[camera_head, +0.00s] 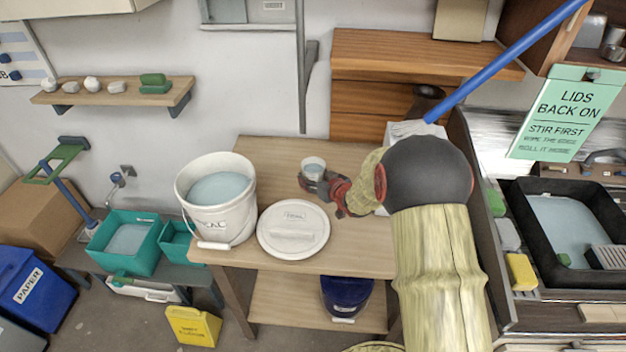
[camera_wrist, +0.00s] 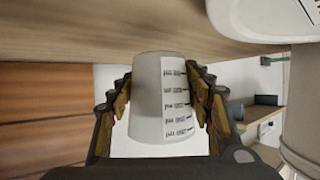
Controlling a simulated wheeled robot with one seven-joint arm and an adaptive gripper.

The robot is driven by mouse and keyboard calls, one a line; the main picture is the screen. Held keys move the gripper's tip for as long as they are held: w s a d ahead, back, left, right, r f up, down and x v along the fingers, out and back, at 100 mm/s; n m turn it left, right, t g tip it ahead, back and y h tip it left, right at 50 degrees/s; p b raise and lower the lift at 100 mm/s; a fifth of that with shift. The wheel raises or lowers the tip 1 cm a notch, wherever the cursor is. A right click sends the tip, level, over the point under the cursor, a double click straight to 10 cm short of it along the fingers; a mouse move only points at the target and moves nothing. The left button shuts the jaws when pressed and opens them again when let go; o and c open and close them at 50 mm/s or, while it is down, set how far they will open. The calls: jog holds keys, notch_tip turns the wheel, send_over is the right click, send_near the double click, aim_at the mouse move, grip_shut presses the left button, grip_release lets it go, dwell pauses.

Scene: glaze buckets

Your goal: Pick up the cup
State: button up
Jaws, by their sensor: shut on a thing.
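The cup (camera_head: 314,166) is small, pale grey and round, with an open top, over the wooden table (camera_head: 262,160). In the wrist view the cup (camera_wrist: 150,100) carries a white label with lines of dark print and sits between the two fingers. My gripper (camera_head: 318,184) comes in from the right and is shut on the cup; the fingers in the wrist view (camera_wrist: 163,105) press its two sides. I cannot tell whether the cup's base touches the table.
A white bucket (camera_head: 220,222) of pale blue liquid and a white lid (camera_head: 293,243) stand left of and in front of the cup. Wooden drawers (camera_head: 365,100) are behind. A blue bucket (camera_head: 345,298) is on the lower shelf. A blue pole (camera_head: 505,60) slants above my arm.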

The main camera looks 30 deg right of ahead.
jog(key=s+a+r+p, duration=0.4)
jog(key=s+r, duration=0.5)
jog(key=s, duration=0.4)
jog(key=shift+a+r, duration=0.3)
dwell(0.3)
dwell(1.4)
